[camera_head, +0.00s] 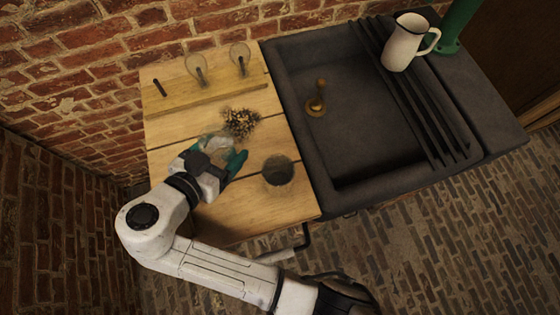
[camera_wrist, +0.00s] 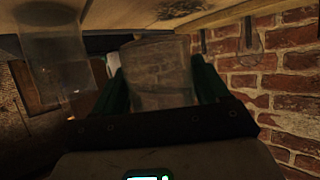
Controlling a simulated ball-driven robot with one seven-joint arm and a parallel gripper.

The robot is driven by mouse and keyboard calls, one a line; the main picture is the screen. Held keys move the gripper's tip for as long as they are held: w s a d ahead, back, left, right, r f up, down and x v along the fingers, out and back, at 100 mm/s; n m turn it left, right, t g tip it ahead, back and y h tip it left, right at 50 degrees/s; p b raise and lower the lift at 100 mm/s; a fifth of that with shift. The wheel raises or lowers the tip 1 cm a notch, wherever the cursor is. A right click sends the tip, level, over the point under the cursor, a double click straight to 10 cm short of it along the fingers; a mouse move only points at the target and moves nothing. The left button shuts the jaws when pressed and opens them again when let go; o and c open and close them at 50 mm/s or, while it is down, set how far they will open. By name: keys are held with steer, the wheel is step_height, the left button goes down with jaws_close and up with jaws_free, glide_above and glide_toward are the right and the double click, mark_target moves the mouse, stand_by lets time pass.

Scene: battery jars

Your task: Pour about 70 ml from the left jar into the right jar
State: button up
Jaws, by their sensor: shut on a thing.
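My gripper (camera_head: 222,153) is over the left part of the wooden worktop (camera_head: 172,131), its green fingers shut on the left jar (camera_head: 217,143). In the wrist view the left jar (camera_wrist: 158,78) is clear glass, between the two fingers, only slightly tilted. Its liquid level and any gap to the worktop are hard to tell. The right jar (camera_head: 278,171) stands upright to the right of my gripper, apart from it, and looks dark inside. The right jar also shows at the left of the wrist view (camera_wrist: 52,62), where the picture is roughly upside down.
A spiky dark clump (camera_head: 240,122) lies just behind the jars. Two glass bulbs (camera_head: 196,68) (camera_head: 240,58) and a black peg (camera_head: 160,88) are at the back.

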steer(key=shift+s+d+f+m+t+y+b, duration=0.2)
steer(key=shift+d+f+m+y+b, duration=0.2)
steer(key=shift+f+m+y+b, duration=0.15)
steer(key=shift+s+d+f+m+t+y+b, duration=0.1)
steer(key=shift+s+d+f+m+y+b, duration=0.1)
steer(key=shift+d+f+m+y+b, duration=0.3)
steer(key=shift+s+d+r+m+y+p, duration=0.1)
steer(key=shift+d+r+m+y+p, duration=0.1)
steer(key=shift+r+m+y+p, duration=0.25)
steer(key=shift+s+d+r+m+y, duration=0.15)
steer(key=shift+r+m, duration=0.15)
steer(key=shift+r, duration=0.3)
steer(key=shift+d+r+m+t+y+b, duration=0.2)
steer(key=shift+r+m+t+y, duration=0.25)
steer(key=shift+r+m+y, duration=0.3)
steer(key=shift+d+r+m+t+y+b, duration=0.2)
steer(key=shift+r+m+t+y, duration=0.3)
steer(key=shift+r+m, duration=0.45)
steer(key=shift+m+b, duration=0.4)
steer(key=shift+b, duration=0.25)
steer(key=shift+d+r+t+y, duration=0.1)
steer(key=shift+r+t+y, duration=0.1)
steer(key=shift+t+y, duration=0.25)
steer(key=shift+r+m, duration=0.25)
steer(key=shift+m, duration=0.25)
